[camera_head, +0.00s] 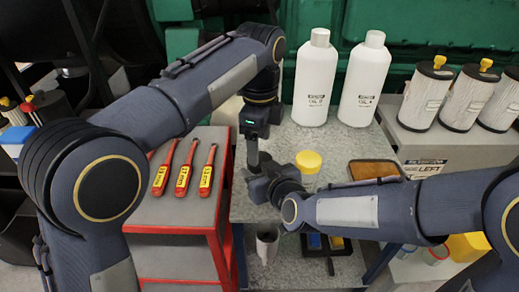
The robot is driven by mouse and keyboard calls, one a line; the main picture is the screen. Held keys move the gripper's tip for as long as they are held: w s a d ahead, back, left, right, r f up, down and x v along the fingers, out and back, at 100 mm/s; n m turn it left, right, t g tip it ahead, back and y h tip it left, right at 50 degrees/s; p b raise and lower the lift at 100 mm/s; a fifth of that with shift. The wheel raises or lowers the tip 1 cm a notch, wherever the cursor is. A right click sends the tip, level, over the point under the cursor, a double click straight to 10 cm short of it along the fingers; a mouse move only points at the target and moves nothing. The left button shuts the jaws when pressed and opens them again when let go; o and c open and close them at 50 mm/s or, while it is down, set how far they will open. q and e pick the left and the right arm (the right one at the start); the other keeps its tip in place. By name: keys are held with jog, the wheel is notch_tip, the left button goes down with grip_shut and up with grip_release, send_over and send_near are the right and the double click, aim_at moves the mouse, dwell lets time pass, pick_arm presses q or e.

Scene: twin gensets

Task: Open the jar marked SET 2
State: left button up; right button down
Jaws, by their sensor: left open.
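A round yellow lid or yellow-topped jar (308,161) is on the grey speckled table, just right of my grippers. I cannot tell whether a jar body is under it, and no SET 2 marking is readable. My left gripper (253,160) points down over the table, open, to the left of the yellow lid. My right gripper (250,178) comes in from the right, in front of the yellow lid and close below the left gripper. Its fingers are dark and partly hidden, so I cannot tell whether they hold anything.
Two white oil bottles (315,80) (364,82) stand at the table's back. A brown-topped tray (374,170) lies right. Several red tools with yellow tags (206,178) lie on the red cart (170,242). White canisters with yellow knobs (427,95) stand on the right bench marked LEFT.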

aim_at(260, 158)
pick_arm(q)
jog(key=shift+r, duration=0.5)
jog(key=shift+r+m, duration=0.3)
jog(key=shift+m, duration=0.2)
notch_tip(260, 158, up, 2)
jog(key=m, duration=0.3)
jog(key=shift+r+m, duration=0.15)
jog(key=shift+m, duration=0.55)
jog(key=shift+f, duration=3.75)
